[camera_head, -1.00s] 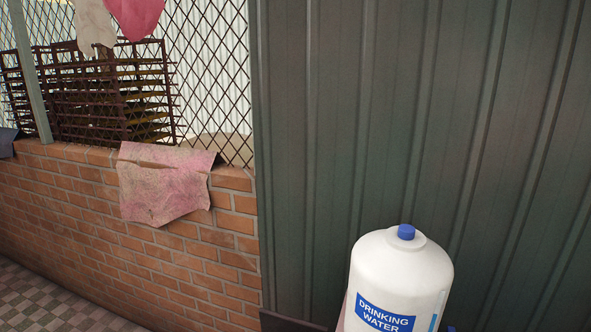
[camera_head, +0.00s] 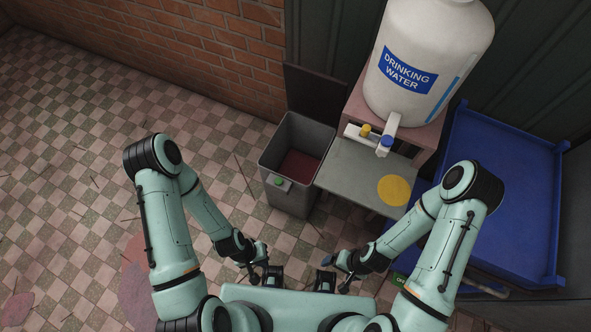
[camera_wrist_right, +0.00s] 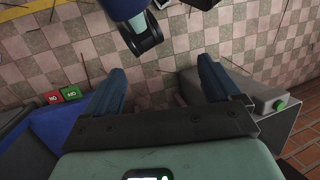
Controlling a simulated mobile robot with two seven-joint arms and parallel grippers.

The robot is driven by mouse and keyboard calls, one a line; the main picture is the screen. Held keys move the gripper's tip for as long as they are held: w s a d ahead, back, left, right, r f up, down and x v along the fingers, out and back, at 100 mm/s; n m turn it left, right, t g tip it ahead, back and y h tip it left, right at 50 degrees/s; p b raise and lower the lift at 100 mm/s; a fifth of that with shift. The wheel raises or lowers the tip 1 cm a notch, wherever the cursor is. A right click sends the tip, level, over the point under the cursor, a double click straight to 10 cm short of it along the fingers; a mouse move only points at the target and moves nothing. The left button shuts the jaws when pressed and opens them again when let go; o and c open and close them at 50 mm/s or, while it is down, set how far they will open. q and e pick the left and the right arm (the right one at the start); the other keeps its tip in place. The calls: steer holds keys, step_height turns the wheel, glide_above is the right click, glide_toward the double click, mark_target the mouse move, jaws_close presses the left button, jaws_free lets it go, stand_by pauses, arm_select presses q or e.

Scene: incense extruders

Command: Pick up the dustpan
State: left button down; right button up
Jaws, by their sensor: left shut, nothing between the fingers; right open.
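I see no dustpan that I can make out in either view. My left gripper (camera_head: 258,272) is shut and empty, low in front of my body in the head view. My right gripper (camera_head: 343,275) is to the right of it, in front of my body. In the right wrist view the right gripper (camera_wrist_right: 162,82) has its two blue-grey fingers spread wide, with only tiled floor showing between them.
A grey bin (camera_head: 271,157) stands ahead, beside a low stand (camera_head: 338,180) with a large water bottle (camera_head: 430,60). A big blue container (camera_head: 520,185) is at the right. Thin sticks and pinkish patches (camera_head: 133,282) lie on the checkered floor, which is open at left.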

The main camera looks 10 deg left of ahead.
stand_by(0.4)
steer(key=c, duration=0.9)
steer(key=shift+s+d, duration=0.1)
